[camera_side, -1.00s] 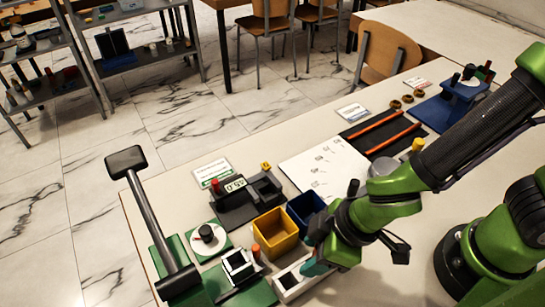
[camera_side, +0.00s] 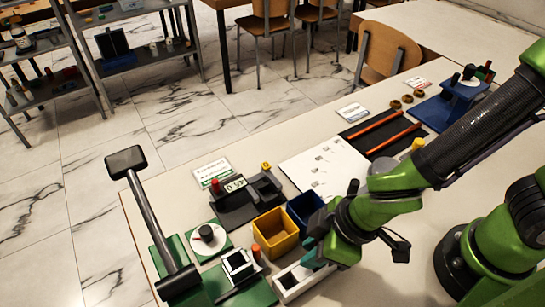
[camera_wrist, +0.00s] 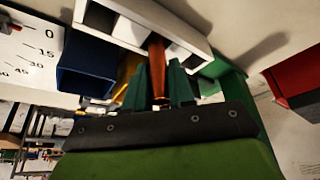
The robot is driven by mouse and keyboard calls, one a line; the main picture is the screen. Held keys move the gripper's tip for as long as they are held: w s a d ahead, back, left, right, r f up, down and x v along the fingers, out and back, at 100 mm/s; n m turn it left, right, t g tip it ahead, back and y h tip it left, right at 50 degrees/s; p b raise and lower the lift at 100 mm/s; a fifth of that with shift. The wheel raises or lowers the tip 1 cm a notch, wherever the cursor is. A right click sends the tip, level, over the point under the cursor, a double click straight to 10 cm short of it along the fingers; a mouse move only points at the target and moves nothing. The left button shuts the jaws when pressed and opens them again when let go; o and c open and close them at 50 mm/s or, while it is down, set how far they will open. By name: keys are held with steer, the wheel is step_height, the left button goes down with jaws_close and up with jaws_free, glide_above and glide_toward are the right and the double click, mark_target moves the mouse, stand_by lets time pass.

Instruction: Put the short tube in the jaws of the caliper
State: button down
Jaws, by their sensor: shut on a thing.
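My gripper (camera_wrist: 160,92) has its teal fingers shut on a copper-coloured tube (camera_wrist: 157,62) in the wrist view. The tube's far end is at a slot of the white tray (camera_wrist: 125,6); whether it is inside the slot I cannot tell. In the side view my gripper (camera_side: 312,262) is low over the white tray (camera_side: 284,283), and the tube is hidden. The caliper seems to be the dark device (camera_side: 240,211) with a small display and upright blocks, behind the yellow bin. It stands apart from my gripper. Its jaw gap is too small to judge.
A yellow bin (camera_side: 277,240) and a blue bin (camera_side: 303,211) stand between my gripper and the dark device. A green stand with a black hammer-like lever (camera_side: 150,215) rises at left. A white sheet (camera_side: 325,168) and a black mat with orange rods (camera_side: 365,136) lie behind.

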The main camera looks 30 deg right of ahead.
step_height(320, 180, up, 8)
steer(key=shift+r, duration=0.2)
steer(key=n+g, duration=0.2)
steer(key=n, duration=0.2)
glide_above(263, 176)
steer(key=s+a, duration=0.2)
steer(key=s, duration=0.1)
steer(key=shift+n+t+y, duration=0.3)
steer(key=shift+y, duration=0.2)
step_height(263, 176, down, 9)
steer(key=shift+s+d+r, duration=0.1)
steer(key=shift+s, duration=0.05)
steer(key=c, duration=1)
jaws_free()
steer(key=shift+o, duration=0.2)
